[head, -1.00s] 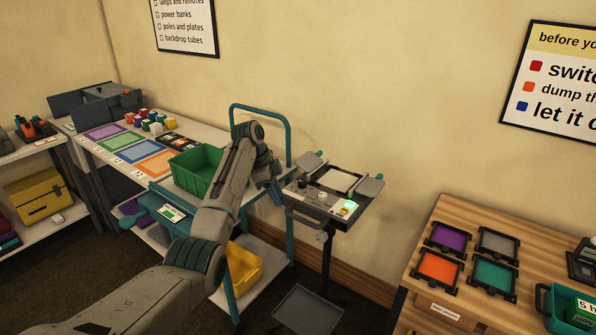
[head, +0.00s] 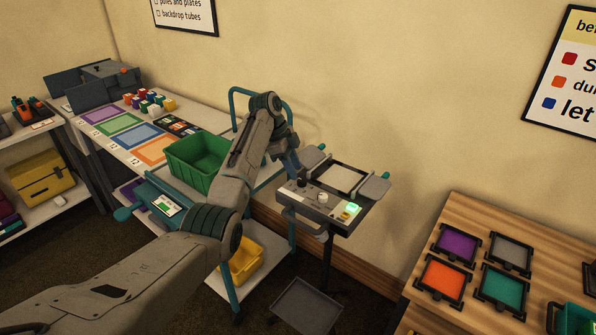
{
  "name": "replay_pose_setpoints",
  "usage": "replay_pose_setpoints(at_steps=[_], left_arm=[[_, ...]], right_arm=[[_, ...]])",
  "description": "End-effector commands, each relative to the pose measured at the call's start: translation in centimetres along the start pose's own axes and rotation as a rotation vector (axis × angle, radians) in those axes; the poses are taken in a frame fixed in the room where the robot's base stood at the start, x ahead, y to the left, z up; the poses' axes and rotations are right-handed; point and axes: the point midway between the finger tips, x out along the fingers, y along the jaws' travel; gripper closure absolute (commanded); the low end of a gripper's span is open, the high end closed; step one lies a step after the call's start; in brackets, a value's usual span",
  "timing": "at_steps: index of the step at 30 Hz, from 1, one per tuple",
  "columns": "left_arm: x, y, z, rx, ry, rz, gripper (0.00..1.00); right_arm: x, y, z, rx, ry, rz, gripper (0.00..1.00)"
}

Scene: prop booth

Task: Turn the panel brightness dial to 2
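The panel stand (head: 338,205) is a grey box on a post in front of the wall, with a pale square plate (head: 343,179) and side flaps on top. On its sloping front sit a white knob (head: 323,197), a dark knob (head: 304,183), a lit green display (head: 353,209) and a small yellow part (head: 344,216). Any dial numbers are too small to read. My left gripper (head: 297,172) is at the panel's left end, near the dark knob; its fingers are small and partly hidden, so contact and opening cannot be told. My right gripper is not in view.
A teal cart with a green bin (head: 197,158) stands left of the panel, with a yellow bin (head: 241,261) below. A grey tray (head: 308,305) sits low under the panel. A wooden table (head: 460,208) with coloured frames stands right. Open floor lies between.

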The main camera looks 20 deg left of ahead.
Motion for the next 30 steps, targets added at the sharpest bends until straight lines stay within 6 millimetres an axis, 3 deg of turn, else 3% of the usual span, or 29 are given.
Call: replay_pose_setpoints(at_steps=[7, 17, 18, 23, 30], left_arm=[[2.9, 0.0, 0.0, -0.001, 0.0, 0.0, 0.66], [3.6, 0.0, 0.0, -0.001, -0.001, -0.001, 0.66], [3.6, 0.0, 0.0, -0.001, 0.0, -0.001, 0.68], [3.5, 0.0, 0.0, -0.001, 0.0, -0.001, 0.98], [3.4, 0.0, 0.0, -0.015, 0.0, -0.007, 0.98]], right_arm=[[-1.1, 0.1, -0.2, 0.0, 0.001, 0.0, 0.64], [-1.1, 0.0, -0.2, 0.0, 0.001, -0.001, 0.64], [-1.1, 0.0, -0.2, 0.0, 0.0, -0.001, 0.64], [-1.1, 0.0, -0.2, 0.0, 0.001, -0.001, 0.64], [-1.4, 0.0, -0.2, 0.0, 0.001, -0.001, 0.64]])
